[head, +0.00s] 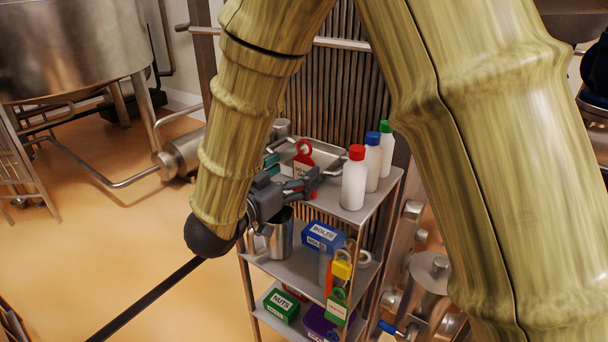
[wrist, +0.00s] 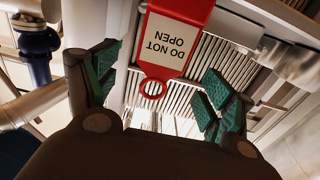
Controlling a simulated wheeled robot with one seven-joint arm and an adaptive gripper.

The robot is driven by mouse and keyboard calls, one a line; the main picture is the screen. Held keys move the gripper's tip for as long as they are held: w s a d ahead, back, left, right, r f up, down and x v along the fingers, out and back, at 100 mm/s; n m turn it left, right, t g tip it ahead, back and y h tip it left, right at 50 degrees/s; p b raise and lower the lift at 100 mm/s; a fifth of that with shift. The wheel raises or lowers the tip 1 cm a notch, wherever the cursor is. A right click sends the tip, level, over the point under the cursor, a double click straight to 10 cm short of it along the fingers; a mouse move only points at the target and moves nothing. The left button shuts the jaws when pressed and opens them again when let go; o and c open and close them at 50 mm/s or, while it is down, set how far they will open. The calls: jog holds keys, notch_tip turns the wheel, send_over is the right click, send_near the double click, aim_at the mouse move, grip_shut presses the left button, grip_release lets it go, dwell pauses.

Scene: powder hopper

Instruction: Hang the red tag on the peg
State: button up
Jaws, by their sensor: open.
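The red tag (head: 303,158) has a ring at its top and a white label. It shows at the top shelf beside the metal tray, its lower part hidden behind my gripper (head: 302,185). In the wrist view the tag (wrist: 180,40) appears upside down, reading DO NOT OPEN, with its ring between the fingers of my gripper (wrist: 157,88). The fingers are spread, with visible gaps on both sides of the ring; I see no grip on it. I cannot make out what the tag rests on. I cannot pick out the peg in either view.
A metal tray (head: 338,153) and several white bottles (head: 353,186) with coloured caps stand on the top shelf. Lower shelves hold a steel jug (head: 279,238), a blue BOLTS box (head: 322,236), padlocks (head: 341,270) and a green NUTS box (head: 281,305).

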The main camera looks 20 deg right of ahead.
aim_at(304, 163)
jog(key=p+x, duration=0.1)
jog(key=x, duration=0.2)
jog(key=shift+w+d, duration=0.1)
jog(key=shift+w, duration=0.05)
jog(key=c, duration=1.1)
jog(key=shift+c, duration=0.3)
